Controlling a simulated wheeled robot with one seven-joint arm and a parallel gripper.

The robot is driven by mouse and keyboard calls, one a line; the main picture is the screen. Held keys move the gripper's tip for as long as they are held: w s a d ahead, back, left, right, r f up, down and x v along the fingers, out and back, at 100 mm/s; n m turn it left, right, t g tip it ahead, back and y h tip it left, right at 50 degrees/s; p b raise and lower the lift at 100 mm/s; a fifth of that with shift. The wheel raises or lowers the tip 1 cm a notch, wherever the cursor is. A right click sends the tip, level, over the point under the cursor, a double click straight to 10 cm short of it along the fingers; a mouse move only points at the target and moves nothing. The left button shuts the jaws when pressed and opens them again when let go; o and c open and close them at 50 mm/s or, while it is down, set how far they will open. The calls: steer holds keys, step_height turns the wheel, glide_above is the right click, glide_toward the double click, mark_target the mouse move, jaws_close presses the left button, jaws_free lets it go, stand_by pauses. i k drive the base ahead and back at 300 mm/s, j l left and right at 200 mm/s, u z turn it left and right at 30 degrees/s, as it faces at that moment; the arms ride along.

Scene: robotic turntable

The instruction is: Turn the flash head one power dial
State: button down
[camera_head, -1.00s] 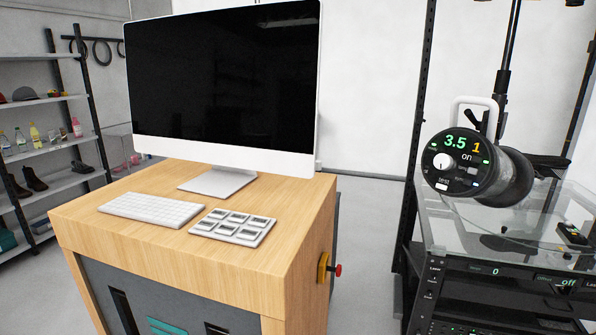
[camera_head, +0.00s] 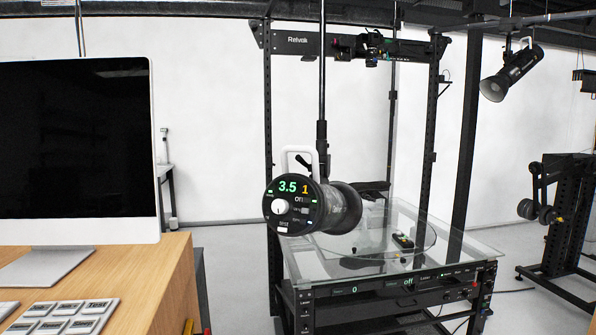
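The flash head (camera_head: 340,207) hangs on a black pole in the middle of the head view, its round black control face turned toward me. A white handle (camera_head: 300,152) rises from the top of the flash head. My gripper is not in view.
A glass-topped turntable rig (camera_head: 385,285) with a black frame stands below and behind the flash head. A wooden desk (camera_head: 165,285) with a monitor (camera_head: 75,150) fills the left. Another flash head (camera_head: 511,72) hangs at upper right. Open floor lies at lower right.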

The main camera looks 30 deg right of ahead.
mark_target(279, 207)
steer(key=i+l+z, duration=0.75)
steer(key=i+z, duration=0.35)
steer(key=i, duration=0.15)
steer(key=u, duration=1.65)
steer(key=k+j+u, duration=0.1)
steer(key=u, duration=0.35)
steer(key=k, duration=0.1)
